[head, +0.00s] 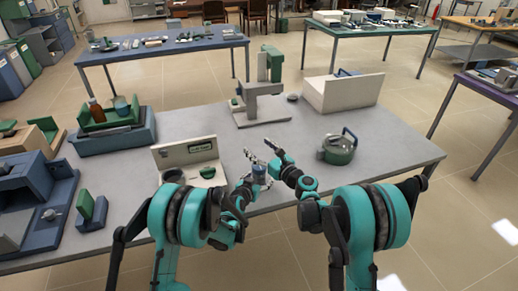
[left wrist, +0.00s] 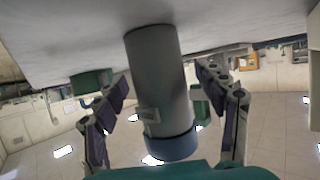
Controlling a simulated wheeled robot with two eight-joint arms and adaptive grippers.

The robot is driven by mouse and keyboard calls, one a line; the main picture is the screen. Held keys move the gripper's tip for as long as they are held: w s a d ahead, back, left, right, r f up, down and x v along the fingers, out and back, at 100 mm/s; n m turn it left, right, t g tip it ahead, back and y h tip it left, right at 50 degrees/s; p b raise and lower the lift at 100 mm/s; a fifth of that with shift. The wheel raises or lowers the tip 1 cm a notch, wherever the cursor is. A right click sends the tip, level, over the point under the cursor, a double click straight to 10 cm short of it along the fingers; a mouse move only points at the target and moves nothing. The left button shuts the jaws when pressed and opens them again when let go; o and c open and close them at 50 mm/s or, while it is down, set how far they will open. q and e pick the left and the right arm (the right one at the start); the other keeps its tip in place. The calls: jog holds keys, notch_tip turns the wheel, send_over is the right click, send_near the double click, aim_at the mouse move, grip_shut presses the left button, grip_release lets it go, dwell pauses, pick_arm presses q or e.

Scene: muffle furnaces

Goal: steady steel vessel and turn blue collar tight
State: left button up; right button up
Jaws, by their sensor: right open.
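The steel vessel (left wrist: 158,75) is a grey cylinder standing on the grey table, seen upside down in the left wrist view. Its blue collar (left wrist: 172,146) rings the end away from the table. In the head view the vessel (head: 259,173) is small and partly hidden by my grippers near the front edge. My left gripper (head: 256,184) is at the vessel; in the left wrist view its fingers (left wrist: 165,82) stand on either side of the cylinder with small gaps. My right gripper (head: 268,154) is open, above and close to the vessel.
A cream stand (head: 183,154) with a green bowl is left of the grippers. A green-based kettle-like vessel (head: 340,148) stands to the right. A grey-green press-like device (head: 262,100) is behind. Bare table (head: 390,145) lies at the right.

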pick_arm(q)
jog(key=shift+s, duration=0.1)
jog(key=shift+v, duration=5.9)
pick_arm(e)
jog(key=shift+f, duration=0.2)
